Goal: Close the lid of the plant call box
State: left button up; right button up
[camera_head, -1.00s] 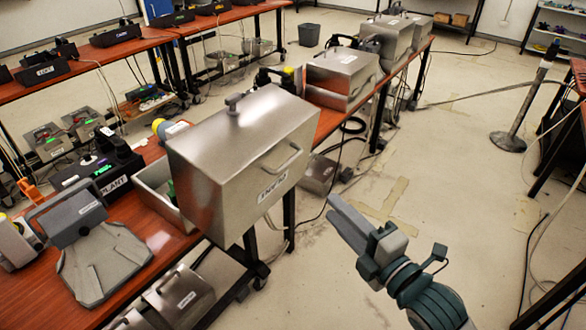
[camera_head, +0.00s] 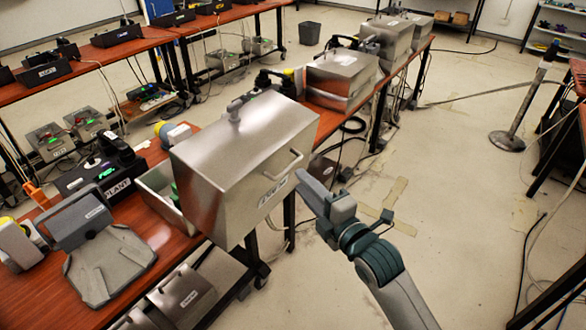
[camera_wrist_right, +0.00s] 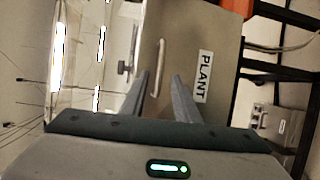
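The plant call box is metal. Its lid (camera_head: 240,150) stands raised at the table edge, beside the open tray-like body (camera_head: 160,190), where something green shows. The lid has a bar handle (camera_head: 283,166), a knob on top and a label; in the wrist view the label (camera_wrist_right: 202,76) reads PLANT. My right gripper (camera_head: 302,178) is at the lid's handle side, just right of it in the head view. In the wrist view its fingers (camera_wrist_right: 161,77) are apart, with the handle (camera_wrist_right: 160,58) appearing between their tips; contact cannot be told. My left gripper is not in view.
A black device marked PLANT (camera_head: 98,172) and a grey flat-plated object (camera_head: 108,262) sit on the red table left of the box. Another metal box (camera_head: 342,72) stands farther along. Metal boxes (camera_head: 183,293) lie below. The floor at right is mostly clear.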

jog(key=p+x, duration=0.1)
jog(key=x, duration=0.4)
jog(key=shift+w+a, duration=0.2)
grip_shut()
